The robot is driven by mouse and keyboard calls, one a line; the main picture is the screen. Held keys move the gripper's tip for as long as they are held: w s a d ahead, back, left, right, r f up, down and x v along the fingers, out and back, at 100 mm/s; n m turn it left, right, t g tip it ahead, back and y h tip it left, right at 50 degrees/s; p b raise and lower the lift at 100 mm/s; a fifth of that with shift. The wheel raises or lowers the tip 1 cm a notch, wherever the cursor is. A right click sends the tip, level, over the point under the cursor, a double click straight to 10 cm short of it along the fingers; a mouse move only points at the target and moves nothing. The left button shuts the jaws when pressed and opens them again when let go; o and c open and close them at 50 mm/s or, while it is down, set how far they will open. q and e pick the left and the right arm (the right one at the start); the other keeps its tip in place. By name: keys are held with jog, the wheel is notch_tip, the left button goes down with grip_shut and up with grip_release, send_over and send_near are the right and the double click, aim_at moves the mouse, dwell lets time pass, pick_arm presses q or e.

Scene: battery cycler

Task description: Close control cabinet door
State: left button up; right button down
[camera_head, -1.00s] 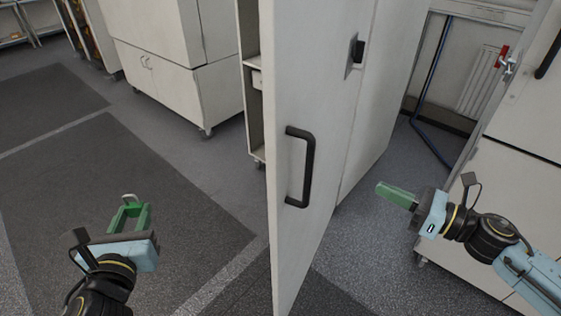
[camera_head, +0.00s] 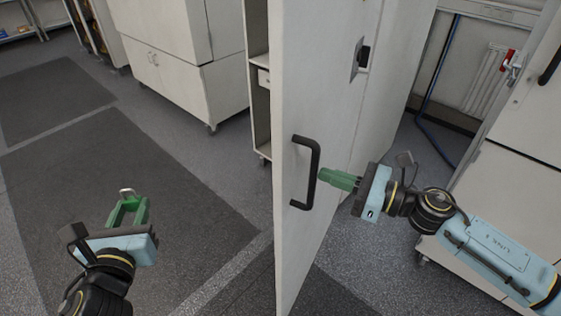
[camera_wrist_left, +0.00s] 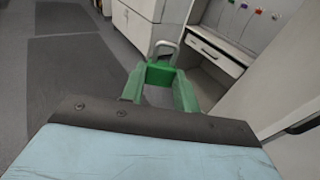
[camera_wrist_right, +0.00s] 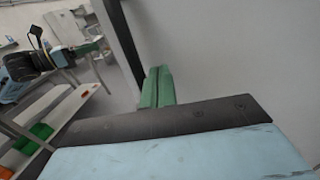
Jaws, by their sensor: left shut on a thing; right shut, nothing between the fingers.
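The tall white cabinet door (camera_head: 305,85) stands open, edge toward me, in the middle of the head view. Its black bar handle (camera_head: 312,185) is on the right-hand face. My right gripper (camera_head: 325,176) is shut and empty, with its fingertips close to the handle on its right side; I cannot tell whether they touch. In the right wrist view the fingers (camera_wrist_right: 157,86) are together before a pale surface. My left gripper (camera_head: 127,206), left of the door, is shut on a small green padlock-like piece with a silver loop (camera_head: 127,192).
A cabinet interior with shelves (camera_head: 260,105) shows behind the door's left edge. Another white cabinet (camera_head: 165,75) stands at the back left. The floor (camera_head: 110,165) on the left is clear.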

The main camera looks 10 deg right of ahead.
aim_at(298, 165)
jog(key=shift+p+x, duration=0.7)
jog(key=shift+x, duration=1.65)
